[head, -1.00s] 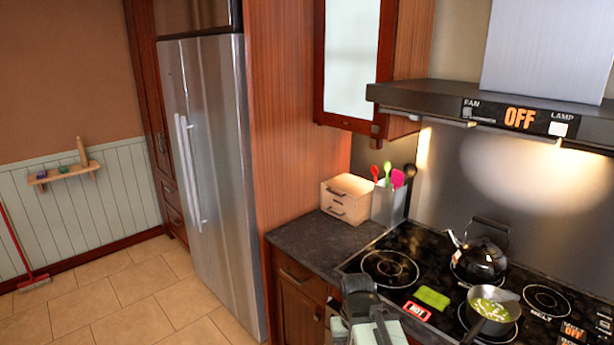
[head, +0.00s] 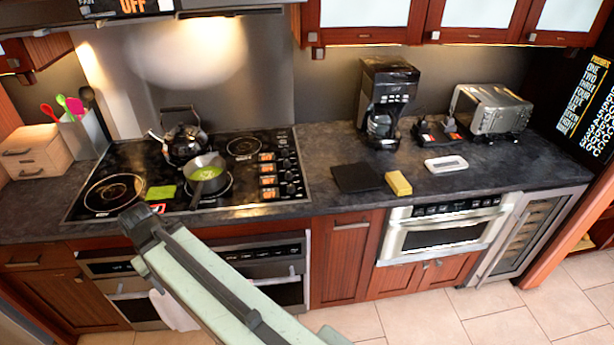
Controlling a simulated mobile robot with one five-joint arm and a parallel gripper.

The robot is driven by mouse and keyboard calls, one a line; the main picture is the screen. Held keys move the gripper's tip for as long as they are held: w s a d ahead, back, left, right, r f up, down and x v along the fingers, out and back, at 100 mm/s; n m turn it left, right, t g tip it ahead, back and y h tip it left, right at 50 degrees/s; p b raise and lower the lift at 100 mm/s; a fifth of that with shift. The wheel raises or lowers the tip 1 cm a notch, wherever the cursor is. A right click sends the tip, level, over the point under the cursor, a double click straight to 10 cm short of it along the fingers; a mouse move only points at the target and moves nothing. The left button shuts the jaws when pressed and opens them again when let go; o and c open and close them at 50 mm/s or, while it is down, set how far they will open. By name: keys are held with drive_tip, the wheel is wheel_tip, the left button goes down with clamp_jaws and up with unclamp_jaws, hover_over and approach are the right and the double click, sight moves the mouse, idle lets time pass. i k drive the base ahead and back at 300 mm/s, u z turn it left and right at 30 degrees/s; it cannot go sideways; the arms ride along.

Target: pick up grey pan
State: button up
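The grey pan (head: 216,184) sits on a burner at the right front of the black stovetop (head: 120,165). It holds something green and pale. Its handle points toward the front left. My gripper (head: 138,220) is at the far end of my pale green arm, in front of the stove's front edge and lower left of the pan in the picture. It looks apart from the pan. Its fingers are too dark and foreshortened to tell whether they are open or shut.
A black kettle (head: 184,140) stands just behind the pan. A utensil holder (head: 84,134) and wooden box (head: 33,152) stand at left. A coffee maker (head: 386,100) and toaster oven (head: 490,110) stand at right.

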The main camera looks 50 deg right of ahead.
sight(217, 166)
drive_tip(key=z, duration=2.1)
drive_tip(key=k, duration=0.75)
drive_tip(key=u, duration=0.9)
drive_tip(key=i, duration=1)
